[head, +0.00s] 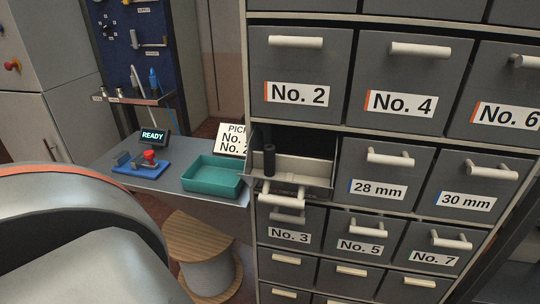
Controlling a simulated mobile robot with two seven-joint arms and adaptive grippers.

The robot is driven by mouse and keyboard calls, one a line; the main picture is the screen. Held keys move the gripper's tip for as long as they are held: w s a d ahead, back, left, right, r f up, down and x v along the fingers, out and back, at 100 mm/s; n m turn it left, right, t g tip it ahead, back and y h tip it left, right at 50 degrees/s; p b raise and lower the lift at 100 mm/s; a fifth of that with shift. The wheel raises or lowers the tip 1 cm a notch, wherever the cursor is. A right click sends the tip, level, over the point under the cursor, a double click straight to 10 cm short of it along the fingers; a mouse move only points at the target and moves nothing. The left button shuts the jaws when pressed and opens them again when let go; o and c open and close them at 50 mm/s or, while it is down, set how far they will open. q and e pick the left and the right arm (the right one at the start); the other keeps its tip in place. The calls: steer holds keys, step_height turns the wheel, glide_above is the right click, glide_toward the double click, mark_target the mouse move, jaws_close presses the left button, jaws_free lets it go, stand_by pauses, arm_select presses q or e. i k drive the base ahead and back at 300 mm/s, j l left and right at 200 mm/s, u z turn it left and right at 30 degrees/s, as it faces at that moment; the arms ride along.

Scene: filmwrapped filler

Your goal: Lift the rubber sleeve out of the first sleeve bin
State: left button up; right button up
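One bin (307,171) in the grey cabinet is pulled open, below the No. 2 bin and left of the 28 mm bin. Its own label cannot be read. A dark upright cylinder (269,160), which looks like the rubber sleeve, stands at the left of the open bin and rises above its rim. Its lower end is hidden. Neither of my grippers is in view.
The closed 28 mm bin (378,179) and 30 mm bin (467,192) are to the right. A grey table (196,178) at left holds a teal tray (213,174), a blue stand and a READY display (153,136). A wooden spool (203,255) stands below. A large rounded pale shape fills the lower left.

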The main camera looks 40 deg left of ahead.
mark_target(269, 150)
steer(key=u, duration=1.3)
